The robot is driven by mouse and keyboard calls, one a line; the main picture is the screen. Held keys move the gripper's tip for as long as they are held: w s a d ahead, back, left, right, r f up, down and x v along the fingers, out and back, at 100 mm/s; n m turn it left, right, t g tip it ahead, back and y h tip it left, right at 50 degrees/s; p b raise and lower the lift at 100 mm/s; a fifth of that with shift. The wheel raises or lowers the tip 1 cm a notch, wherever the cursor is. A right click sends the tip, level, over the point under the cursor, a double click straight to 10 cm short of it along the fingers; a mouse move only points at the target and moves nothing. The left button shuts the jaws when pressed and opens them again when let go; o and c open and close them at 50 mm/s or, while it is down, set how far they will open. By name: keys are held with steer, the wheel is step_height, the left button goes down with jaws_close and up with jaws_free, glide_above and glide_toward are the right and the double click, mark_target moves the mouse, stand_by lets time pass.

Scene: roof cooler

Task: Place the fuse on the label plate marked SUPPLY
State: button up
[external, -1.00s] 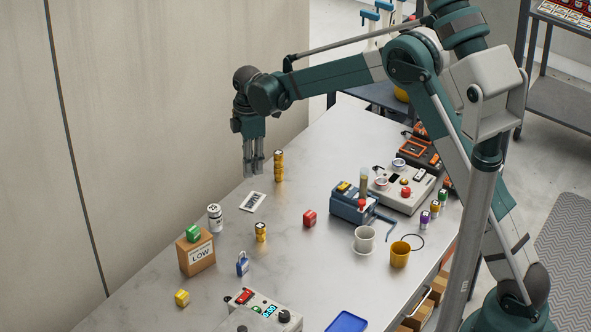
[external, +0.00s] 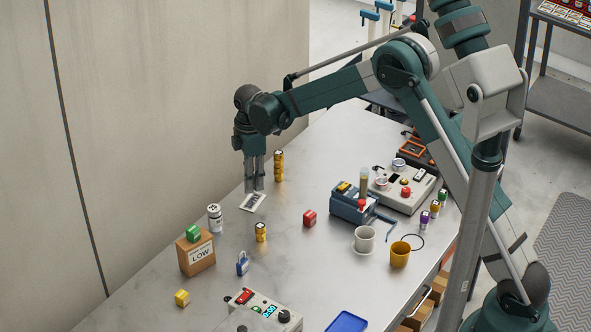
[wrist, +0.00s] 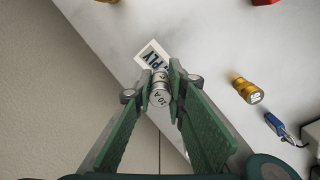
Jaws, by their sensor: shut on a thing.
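The fuse (wrist: 160,97) is a silvery cylinder with "10 A" on its end cap, held between the fingers in the wrist view. My gripper (external: 254,188) is shut on it and points down; it also shows in the wrist view (wrist: 159,84). The label plate (external: 251,205) is a white card with dark lettering near the wall side of the table. In the wrist view the letters "PLY" show on the plate (wrist: 147,52), the rest being covered by a finger and the fuse. The fingertips are over the plate's far end; I cannot tell whether the fuse touches it.
A stack of gold cylinders (external: 278,166) stands close behind my gripper. A white canister (external: 214,217) and a LOW box (external: 200,258) with a green block stand nearer the camera. A shorter gold stack (external: 261,232) and a red block (external: 309,218) stand to the right.

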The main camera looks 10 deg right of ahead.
steer(key=shift+f, duration=1.85)
steer(key=shift+f, duration=0.2)
steer(key=o, duration=0.9)
steer(key=shift+r, duration=0.15)
step_height(320, 180, up, 12)
steer(key=shift+r, duration=0.1)
